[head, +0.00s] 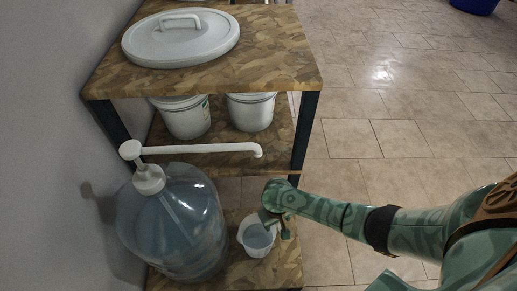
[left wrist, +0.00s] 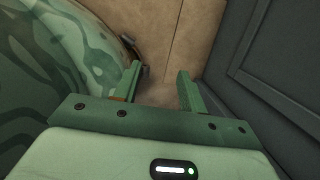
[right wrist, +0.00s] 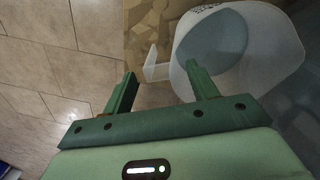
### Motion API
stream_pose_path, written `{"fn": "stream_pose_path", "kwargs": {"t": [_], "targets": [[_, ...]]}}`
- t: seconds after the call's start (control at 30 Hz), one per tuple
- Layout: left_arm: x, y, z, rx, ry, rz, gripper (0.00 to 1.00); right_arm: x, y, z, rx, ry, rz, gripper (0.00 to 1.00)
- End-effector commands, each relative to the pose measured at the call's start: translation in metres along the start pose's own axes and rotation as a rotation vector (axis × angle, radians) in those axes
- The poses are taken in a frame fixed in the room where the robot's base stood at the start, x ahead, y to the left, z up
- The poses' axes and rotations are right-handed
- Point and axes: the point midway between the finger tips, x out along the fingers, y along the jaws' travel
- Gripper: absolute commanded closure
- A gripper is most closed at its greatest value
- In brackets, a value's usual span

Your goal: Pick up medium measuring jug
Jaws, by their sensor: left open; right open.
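The measuring jug (head: 256,239) is a small white translucent cup with bluish contents or a bluish inside, standing on the low wooden shelf beside the big bottle. In the right wrist view the jug (right wrist: 236,50) is large at the upper right, its handle (right wrist: 154,66) pointing left. My right gripper (head: 277,222) is at the jug's right side. In the right wrist view its open fingers (right wrist: 160,85) are either side of the handle's near end; whether they touch it I cannot tell. My left gripper (left wrist: 160,85) is open and empty, pointed at bare floor, away from the jug.
A large clear bottle with blue liquid (head: 172,225) and a white pump spout (head: 200,149) stands left of the jug. White buckets (head: 251,111) sit on the middle shelf. A white lid (head: 182,39) lies on top (head: 275,55).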

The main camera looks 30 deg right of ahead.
Motion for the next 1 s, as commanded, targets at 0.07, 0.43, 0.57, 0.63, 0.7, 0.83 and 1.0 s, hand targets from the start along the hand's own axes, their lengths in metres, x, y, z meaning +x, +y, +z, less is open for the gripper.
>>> {"fn": "stream_pose_path", "kwargs": {"t": [0.07,0.43,0.57,0.63,0.7,0.83,1.0], "targets": [[-0.002,-0.002,-0.003,0.003,0.001,-0.005,0.59,0.002,0.0,0.0,0.0,0.0,0.0,0.42],[-0.047,-0.045,-0.045,0.056,0.021,-0.099,0.59,0.025,0.002,-0.001,-0.001,-0.003,0.002,0.42],[-0.071,-0.064,-0.058,0.074,0.024,-0.145,0.59,0.033,0.002,-0.001,-0.001,-0.003,0.001,0.42],[-0.082,-0.071,-0.065,0.078,0.033,-0.162,0.59,0.038,0.002,-0.002,-0.001,-0.003,0.001,0.42],[-0.084,-0.067,-0.079,0.062,0.081,-0.156,0.59,0.048,0.002,-0.001,-0.001,-0.005,0.002,0.42],[-0.091,-0.067,-0.093,0.043,0.137,-0.154,0.59,0.054,0.002,-0.002,-0.001,-0.002,0.002,0.42],[-0.095,-0.067,-0.098,0.037,0.155,-0.155,0.59,0.053,0.002,-0.003,0.0,0.002,0.001,0.42]]}}
